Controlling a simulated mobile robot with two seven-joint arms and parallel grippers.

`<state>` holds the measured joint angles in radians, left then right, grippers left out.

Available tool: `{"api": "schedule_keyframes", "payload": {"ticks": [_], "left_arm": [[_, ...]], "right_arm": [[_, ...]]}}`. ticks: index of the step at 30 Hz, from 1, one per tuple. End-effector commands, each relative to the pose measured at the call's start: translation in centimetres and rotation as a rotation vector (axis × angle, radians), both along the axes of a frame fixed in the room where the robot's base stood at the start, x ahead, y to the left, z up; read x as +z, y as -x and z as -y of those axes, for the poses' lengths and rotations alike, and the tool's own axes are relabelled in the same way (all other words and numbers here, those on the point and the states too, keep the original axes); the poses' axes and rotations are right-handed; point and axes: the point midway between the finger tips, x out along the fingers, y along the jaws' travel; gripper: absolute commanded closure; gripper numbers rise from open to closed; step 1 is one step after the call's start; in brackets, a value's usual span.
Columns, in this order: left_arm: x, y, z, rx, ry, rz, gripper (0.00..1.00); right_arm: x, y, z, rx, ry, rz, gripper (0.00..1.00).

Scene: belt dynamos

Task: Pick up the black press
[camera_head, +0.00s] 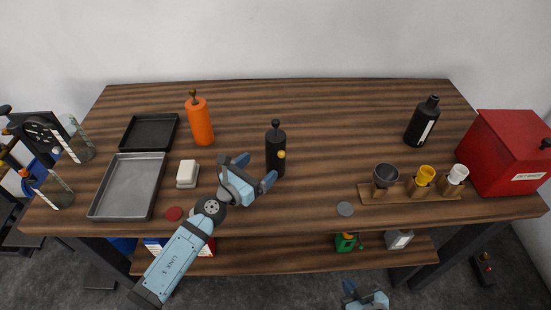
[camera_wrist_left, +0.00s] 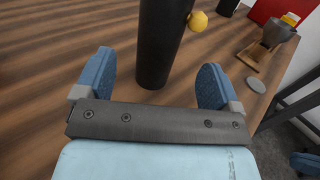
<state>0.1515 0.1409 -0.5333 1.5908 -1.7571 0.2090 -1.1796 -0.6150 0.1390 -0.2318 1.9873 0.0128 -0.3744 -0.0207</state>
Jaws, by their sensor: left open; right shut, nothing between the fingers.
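The black press (camera_head: 275,155) is a tall black cylinder with a dark knob on top and a yellow ball on its side. It stands upright on the wooden table (camera_head: 320,110). My left gripper (camera_head: 257,168) is open just in front and to the left of it. In the left wrist view, the press (camera_wrist_left: 160,40) stands ahead, between the lines of the two open blue fingers (camera_wrist_left: 157,75); its top is out of frame. I cannot tell whether a finger touches it. My right gripper (camera_head: 364,293) is shut and empty, low at the bottom edge, off the table.
An orange bottle-shaped press (camera_head: 200,122) stands behind left, near a white block (camera_head: 187,172) and two trays (camera_head: 149,132) (camera_head: 128,186). A black bottle (camera_head: 423,121), a cup stand (camera_head: 405,195) and a red box (camera_head: 508,152) are right. The table's back middle is clear.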

Motion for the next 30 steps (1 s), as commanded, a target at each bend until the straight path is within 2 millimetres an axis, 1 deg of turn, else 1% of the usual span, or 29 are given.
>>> {"api": "schedule_keyframes", "payload": {"ticks": [1,3,6,7,8,14,18,22,25,30], "left_arm": [[-1.9,0.0,0.0,0.0,0.0,-0.001,0.11],[-3.0,0.0,0.0,0.0,0.001,-0.002,0.11],[-4.0,0.0,0.0,0.0,0.001,-0.001,0.11],[-3.3,-0.4,0.3,0.0,0.003,0.002,0.11],[-3.2,-0.6,0.5,0.0,0.002,0.001,0.11],[-3.2,-1.7,1.5,-0.001,0.001,0.0,0.11],[-3.2,-3.5,3.2,-0.001,0.002,0.001,0.11],[-3.2,-5.0,4.4,-0.001,0.001,0.0,0.11],[-3.2,-5.5,4.9,-0.001,0.0,0.0,0.11],[-3.2,-5.6,5.0,-0.001,0.0,0.0,0.11]], "right_arm": [[-1.8,0.0,0.0,0.001,0.0,-0.003,1.0],[-2.7,0.1,-0.1,0.002,0.001,-0.006,1.0],[-3.4,0.1,-0.1,0.003,0.0,-0.006,1.0],[-2.9,0.1,-0.1,0.003,0.001,-0.006,1.0],[-2.8,0.1,-0.1,0.004,0.0,-0.006,1.0],[-2.0,-0.2,-0.3,0.005,-0.005,0.009,1.0],[-2.1,-0.2,-0.3,0.003,-0.007,0.011,1.0],[-2.6,-0.2,-0.3,0.002,-0.007,0.004,1.0],[-2.7,-0.1,-0.2,0.002,-0.006,0.0,1.0],[-2.8,-0.1,-0.1,0.0,-0.006,-0.001,1.0]]}}
